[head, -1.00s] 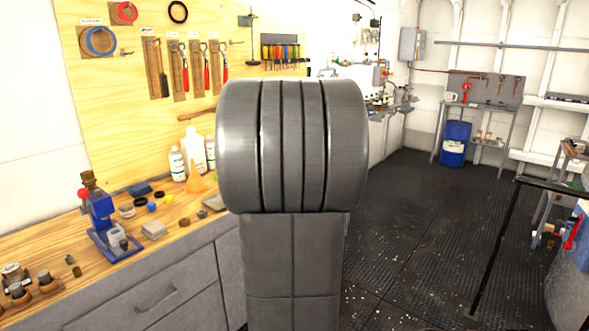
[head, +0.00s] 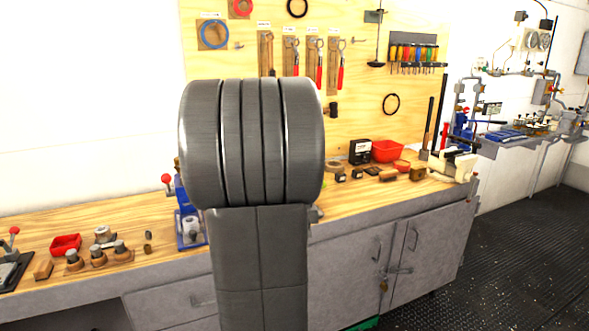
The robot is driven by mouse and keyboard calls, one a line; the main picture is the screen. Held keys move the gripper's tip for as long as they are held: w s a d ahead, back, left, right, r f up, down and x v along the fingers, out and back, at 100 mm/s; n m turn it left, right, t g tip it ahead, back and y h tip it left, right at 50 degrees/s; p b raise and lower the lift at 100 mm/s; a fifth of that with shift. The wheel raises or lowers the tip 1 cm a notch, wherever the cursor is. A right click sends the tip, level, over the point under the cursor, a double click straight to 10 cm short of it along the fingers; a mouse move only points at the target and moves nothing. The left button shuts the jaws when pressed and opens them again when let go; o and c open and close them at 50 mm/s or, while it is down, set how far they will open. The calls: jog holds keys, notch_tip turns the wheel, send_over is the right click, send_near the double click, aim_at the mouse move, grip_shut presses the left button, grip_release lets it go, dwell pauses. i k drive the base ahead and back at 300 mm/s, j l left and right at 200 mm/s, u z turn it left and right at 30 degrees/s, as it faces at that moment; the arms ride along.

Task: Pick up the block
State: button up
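My own grey arm fills the middle of the head view and hides part of the workbench behind it. My gripper is not in view. I cannot single out the task's block for sure. A small brown wooden block (head: 43,269) lies on the bench at the far left. Another small brown block-like piece (head: 388,175) lies on the bench to the right, near a red bin. Nothing is seen touching either one.
The wooden workbench (head: 100,225) runs across the view above grey cabinets (head: 345,255). On it stand red bins (head: 387,151), a blue tool (head: 188,225), and a vise-like tool (head: 455,165). Tools hang on the pegboard (head: 365,110). Open dark floor (head: 510,270) lies at right.

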aim_at(418, 172)
jog(key=i+l+u, duration=0.1)
jog(key=l, duration=0.25)
jog(key=i+l+u, duration=0.1)
jog(key=i+l, duration=0.15)
jog(key=i+l+u, duration=0.1)
jog(key=l, duration=0.4)
jog(key=i+l+u, duration=0.1)
jog(key=l, duration=0.3)
jog(key=i+l+u, duration=0.1)
jog(key=l, duration=0.3)
jog(key=i+l+u, duration=0.1)
jog(key=i+l, duration=0.15)
jog(key=l, duration=0.15)
jog(key=i+l, duration=0.1)
jog(key=l, duration=0.3)
jog(key=i+l, duration=0.1)
jog(key=l, duration=0.3)
jog(key=i+l, duration=0.15)
jog(key=l, duration=0.3)
jog(key=i+l, duration=0.1)
jog(key=l, duration=0.3)
jog(key=i+l, duration=0.1)
jog(key=l, duration=0.3)
jog(key=i+l, duration=0.1)
jog(key=l, duration=0.3)
